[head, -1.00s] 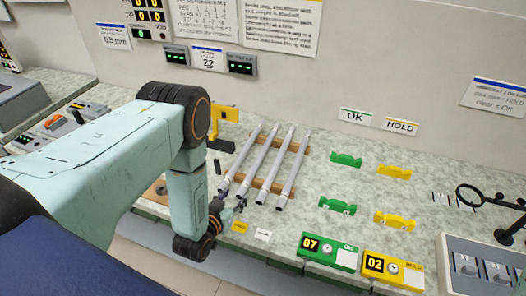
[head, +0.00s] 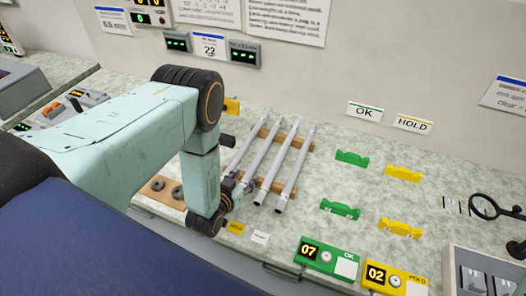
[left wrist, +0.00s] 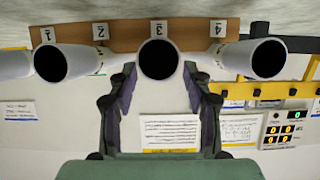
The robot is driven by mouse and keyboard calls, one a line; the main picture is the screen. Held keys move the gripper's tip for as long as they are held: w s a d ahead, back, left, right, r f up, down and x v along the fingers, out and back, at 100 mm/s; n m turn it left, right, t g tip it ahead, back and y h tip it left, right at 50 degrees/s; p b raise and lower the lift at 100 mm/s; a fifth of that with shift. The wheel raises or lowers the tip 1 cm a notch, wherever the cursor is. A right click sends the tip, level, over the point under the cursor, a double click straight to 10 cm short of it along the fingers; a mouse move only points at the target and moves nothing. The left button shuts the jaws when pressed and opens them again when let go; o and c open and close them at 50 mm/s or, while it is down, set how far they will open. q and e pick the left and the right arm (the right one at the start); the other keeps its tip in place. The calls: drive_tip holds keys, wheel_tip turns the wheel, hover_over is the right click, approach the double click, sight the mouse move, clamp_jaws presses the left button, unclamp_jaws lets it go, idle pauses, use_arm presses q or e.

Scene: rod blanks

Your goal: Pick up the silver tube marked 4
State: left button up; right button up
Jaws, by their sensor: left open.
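Several silver tubes lie side by side on a wooden rack. In the left wrist view, which is upside down, the labels run 1 to 4 from left to right. The tube that seems to belong to label 4 (left wrist: 218,29) is the rightmost, with its dark open end (left wrist: 268,58); in the head view it appears as the leftmost tube (head: 246,146). My left gripper (head: 240,183) is open at the tubes' near ends. In the left wrist view its fingers (left wrist: 159,90) straddle the line of the middle tube (left wrist: 158,60), by label 3; contact is unclear. My right gripper is out of view.
Green holders (head: 351,158) and yellow holders (head: 402,173) stand right of the rack. Green (head: 327,258) and yellow (head: 394,277) counter boxes sit at the front edge. A magnifier (head: 484,207) stands far right. The bench between rack and holders is clear.

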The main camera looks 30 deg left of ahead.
sight(249, 171)
use_arm(q)
drive_tip(key=shift+x, duration=2.6)
drive_tip(key=shift+s+r, duration=0.15)
drive_tip(key=shift+r, duration=0.1)
drive_tip(key=shift+c, duration=0.5)
drive_tip(key=shift+w+f, duration=0.15)
drive_tip(key=shift+w, duration=0.05)
drive_tip(key=c, duration=0.6)
drive_tip(key=shift+s, duration=0.15)
clamp_jaws()
